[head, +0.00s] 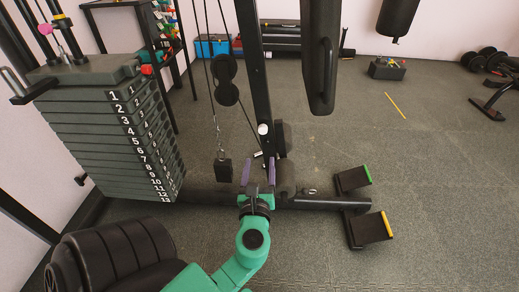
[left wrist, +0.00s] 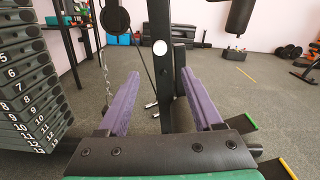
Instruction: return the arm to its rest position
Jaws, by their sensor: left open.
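My left gripper (head: 258,172) is in front of the weight machine's upright post in the head view. Its two purple fingers are spread apart, with nothing between them. The left wrist view also shows the open left gripper (left wrist: 160,100), with the black post behind the gap. My green left arm (head: 250,243) reaches up from the bottom of the head view. My right gripper is not seen in either view.
A numbered plate pile (head: 115,130) stands to the left of the gripper. A machine base beam (head: 320,203) runs behind the gripper, with two footrests (head: 368,228) at right. Cables and a pulley (head: 226,80) hang near the post. Open floor (head: 440,160) lies at right.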

